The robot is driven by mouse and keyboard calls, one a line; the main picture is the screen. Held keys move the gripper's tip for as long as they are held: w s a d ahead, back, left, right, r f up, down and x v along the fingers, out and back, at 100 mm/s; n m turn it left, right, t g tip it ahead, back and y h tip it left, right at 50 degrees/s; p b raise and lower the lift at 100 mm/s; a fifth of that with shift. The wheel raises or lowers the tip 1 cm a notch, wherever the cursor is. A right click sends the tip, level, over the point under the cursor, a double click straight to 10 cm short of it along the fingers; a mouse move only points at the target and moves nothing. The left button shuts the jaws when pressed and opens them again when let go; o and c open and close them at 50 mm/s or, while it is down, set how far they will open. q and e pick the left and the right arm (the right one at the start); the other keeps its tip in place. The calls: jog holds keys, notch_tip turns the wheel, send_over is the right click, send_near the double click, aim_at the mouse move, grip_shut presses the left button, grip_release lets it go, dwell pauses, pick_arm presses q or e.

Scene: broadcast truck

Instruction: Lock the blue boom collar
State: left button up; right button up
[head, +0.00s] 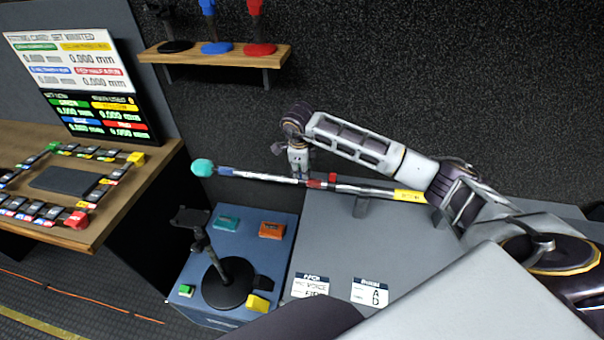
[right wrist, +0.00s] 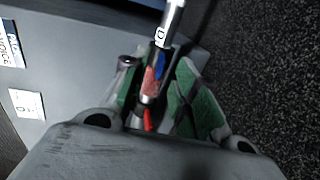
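The boom pole (head: 262,177) lies roughly level, with a teal tip (head: 202,168) at its left end. A blue band (head: 226,171) is near that tip, a red collar (head: 318,183) is mid-pole and a yellow section (head: 408,196) is to the right. My right gripper (head: 299,173) points down at the pole just left of the red collar. In the right wrist view, its green-padded fingers (right wrist: 155,68) stand apart on either side of the pole. Between them show a blue patch (right wrist: 160,65), a red section (right wrist: 150,86) and a red lever (right wrist: 147,120). My left gripper is out of view.
A blue-topped stand holds a black round base (head: 228,283) with an upright and several coloured blocks. A grey surface (head: 345,240) with two label cards lies below the pole. A wooden shelf (head: 216,55) is above; a desk with a screen (head: 80,85) is at left.

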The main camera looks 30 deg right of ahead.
jog(key=shift+x, duration=2)
jog(key=shift+c, duration=0.2)
grip_shut()
